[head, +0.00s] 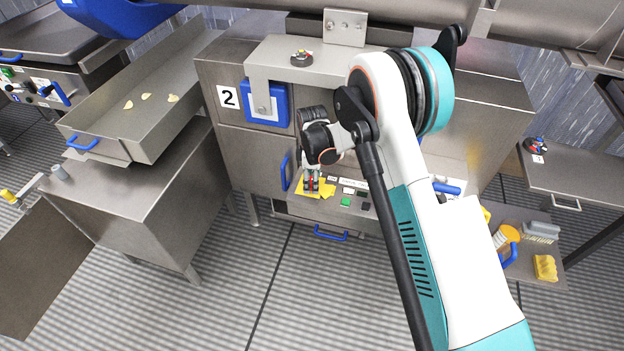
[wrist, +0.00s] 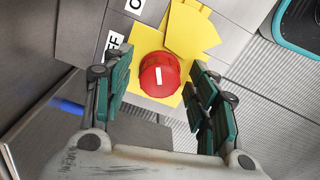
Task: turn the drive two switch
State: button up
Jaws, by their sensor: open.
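The drive two switch is a round red knob (wrist: 159,74) with a white bar mark, on a yellow plate (wrist: 190,30). The yellow plate also shows in the head view (head: 327,190), on the front panel of the cabinet marked 2 (head: 228,97). My gripper (head: 311,184) is at this panel and hides most of the knob there. In the wrist view, my gripper's teal fingers (wrist: 160,76) are open, one on each side of the knob. I cannot tell whether they touch it. A partly hidden OFF label (wrist: 114,41) is left of the knob.
A green button (head: 345,202) and small labels sit right of the yellow plate. Blue handles (head: 285,171) stick out left of the panel and below it (head: 331,235).

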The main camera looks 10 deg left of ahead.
notch_tip(320, 180, up, 12)
dwell(0.5)
jog(key=shift+f, duration=0.1)
